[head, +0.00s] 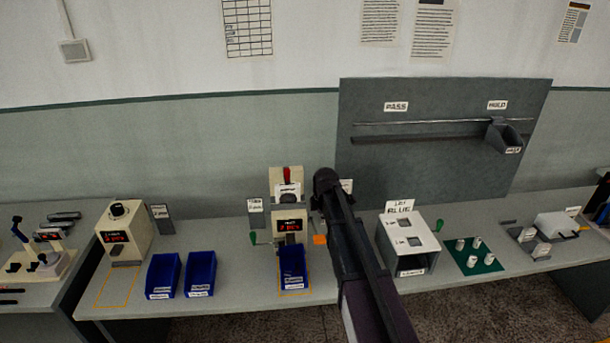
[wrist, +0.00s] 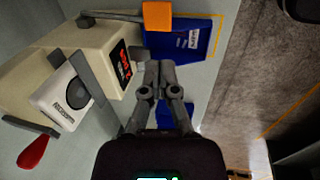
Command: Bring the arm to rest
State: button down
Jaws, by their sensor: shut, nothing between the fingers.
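My arm (head: 365,255) reaches from the bottom of the head view up over the bench, its dark elbow-like end in front of the back edge. My gripper (wrist: 156,68) shows in the wrist view with its two fingers together and nothing between them. It hangs above the bench beside the cream winding machine (wrist: 100,62) and near a blue bin (wrist: 180,52). The gripper itself cannot be made out in the head view, where the machine (head: 289,222) stands just left of my arm.
Two blue bins (head: 182,274) stand further left. A grey board (head: 440,140) rises behind. Floor lies in front.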

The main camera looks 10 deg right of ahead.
jog(key=shift+s, duration=0.1)
jog(key=s+d+f+m+g+b, duration=0.1)
jog(key=s+f+m+b, duration=0.1)
jog(key=s+m, duration=0.7)
jog(key=s+f+m+g+b, duration=0.1)
jog(key=s+f+m+b, duration=0.2)
jog(key=s+m, duration=0.6)
jog(key=s, duration=0.8)
jog(key=shift+s+d+f, duration=0.25)
jog(key=shift+d+f, duration=0.05)
jog(key=shift+d, duration=0.05)
jog(key=shift+w, duration=0.1)
dwell(1.4)
jog(key=w+r+n+t, duration=0.1)
jog(key=w+n+t, duration=0.1)
jog(key=w, duration=0.9)
jog(key=w+r+n+t+y, duration=0.1)
jog(key=w+n, duration=0.4)
jog(key=w, duration=0.7)
jog(key=w+a+r+n+t+p, duration=0.1)
jog(key=w+n, duration=0.3)
jog(key=w, duration=0.7)
jog(key=shift+w+r+t+y, duration=0.4)
jog(key=shift+r+t, duration=0.25)
jog(key=shift+t, duration=0.25)
jog(key=shift+s+a+f, duration=0.1)
jog(key=shift+f, duration=0.05)
